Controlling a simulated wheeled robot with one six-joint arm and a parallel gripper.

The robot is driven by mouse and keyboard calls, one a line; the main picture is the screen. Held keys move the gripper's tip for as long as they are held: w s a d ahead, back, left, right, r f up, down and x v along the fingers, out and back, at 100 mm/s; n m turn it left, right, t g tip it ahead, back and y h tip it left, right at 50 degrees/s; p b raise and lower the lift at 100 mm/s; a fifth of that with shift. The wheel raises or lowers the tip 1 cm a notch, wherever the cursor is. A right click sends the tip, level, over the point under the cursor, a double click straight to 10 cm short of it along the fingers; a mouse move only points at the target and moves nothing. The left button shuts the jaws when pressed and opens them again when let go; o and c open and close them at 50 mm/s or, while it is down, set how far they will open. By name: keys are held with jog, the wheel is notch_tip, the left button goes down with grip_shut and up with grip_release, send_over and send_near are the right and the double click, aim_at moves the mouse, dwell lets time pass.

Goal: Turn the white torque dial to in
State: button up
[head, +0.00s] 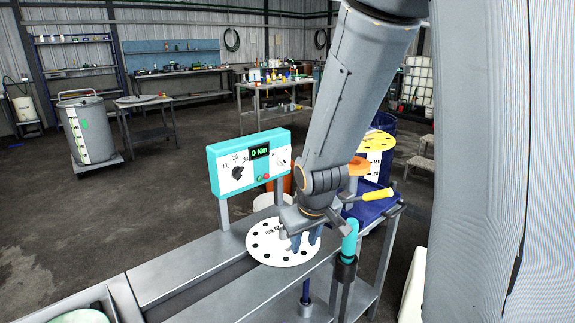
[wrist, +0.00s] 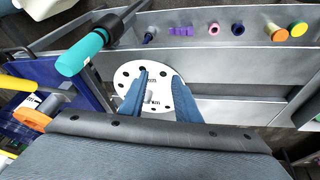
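The white torque dial (head: 265,247) is a flat white disc with black spots around its rim, lying on the grey bench in the head view. In the wrist view the dial (wrist: 128,75) shows dark print and a small grey stub near its middle. My gripper (head: 304,240) is over the dial's right part in the head view. In the wrist view my gripper (wrist: 162,98) has its two blue fingers apart, with the stub between them. I cannot tell whether the fingers touch it. The fingers and arm hide part of the dial.
A teal box (head: 232,150) behind the dial reads 0 Nm and has a black knob (head: 238,172). A teal-handled tool (wrist: 84,54) stands close beside the dial. A blue bin (head: 370,212) with a yellow-handled tool is at the right. The bench left of the dial is clear.

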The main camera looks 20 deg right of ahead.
jog(key=w+d+r+n+t, duration=0.1)
jog(key=w+d+n+t, duration=0.35)
jog(key=w, duration=1.05)
jog(key=n+t+y, duration=0.6)
jog(key=t+y, duration=0.1)
jog(key=t, duration=0.1)
send_near(285, 163)
jog(key=shift+p+x, duration=1.3)
jog(key=shift+x, duration=2.75)
jog(key=shift+r, duration=0.15)
grip_shut()
